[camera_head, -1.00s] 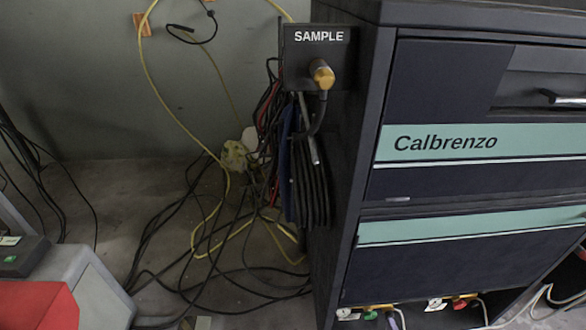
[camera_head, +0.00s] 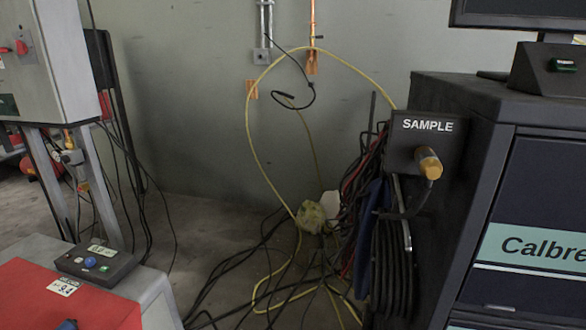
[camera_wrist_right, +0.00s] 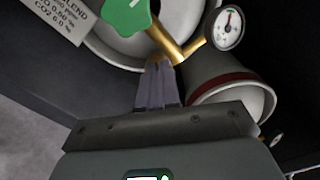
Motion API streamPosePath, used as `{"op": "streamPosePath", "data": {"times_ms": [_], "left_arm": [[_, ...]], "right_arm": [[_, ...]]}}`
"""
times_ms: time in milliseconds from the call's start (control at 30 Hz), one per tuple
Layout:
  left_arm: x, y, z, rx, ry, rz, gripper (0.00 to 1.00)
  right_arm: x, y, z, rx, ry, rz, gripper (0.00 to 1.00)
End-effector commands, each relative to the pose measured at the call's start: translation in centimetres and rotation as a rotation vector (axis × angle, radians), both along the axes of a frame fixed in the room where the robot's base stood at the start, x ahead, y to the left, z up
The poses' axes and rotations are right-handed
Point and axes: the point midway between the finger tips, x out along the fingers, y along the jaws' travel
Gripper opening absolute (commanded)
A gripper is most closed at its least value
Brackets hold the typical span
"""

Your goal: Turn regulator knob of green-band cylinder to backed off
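In the right wrist view, a green knob (camera_wrist_right: 127,17) with a white mark sits on a brass fitting (camera_wrist_right: 172,42). A round white gauge (camera_wrist_right: 228,27) joins this fitting on the right. A pale rounded cylinder (camera_wrist_right: 98,42) lies behind them; no green band shows on it. My right gripper (camera_wrist_right: 160,68) has its fingertips just below the brass fitting. The fingers look close together, but their tips are partly lost against the fitting, so contact or a hold is unclear. Neither gripper shows in the head view, and the knob is out of that view.
A grey cylinder with a dark red band (camera_wrist_right: 235,84) stands close right of my fingers. A blend label (camera_wrist_right: 50,18) is at upper left. The head view shows the Calbrenzo cabinet (camera_head: 480,130), the SAMPLE box (camera_head: 400,150), floor cables (camera_head: 235,270) and a red-topped machine (camera_head: 80,300).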

Motion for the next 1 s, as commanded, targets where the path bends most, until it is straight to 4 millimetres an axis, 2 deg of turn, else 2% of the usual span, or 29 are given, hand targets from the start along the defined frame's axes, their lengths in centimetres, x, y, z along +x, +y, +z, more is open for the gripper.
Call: {"op": "streamPosePath", "data": {"times_ms": [1000], "left_arm": [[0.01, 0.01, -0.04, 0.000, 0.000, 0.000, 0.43]], "right_arm": [[0.05, -0.97, -0.58, -0.005, -0.003, -0.005, 0.00]]}}
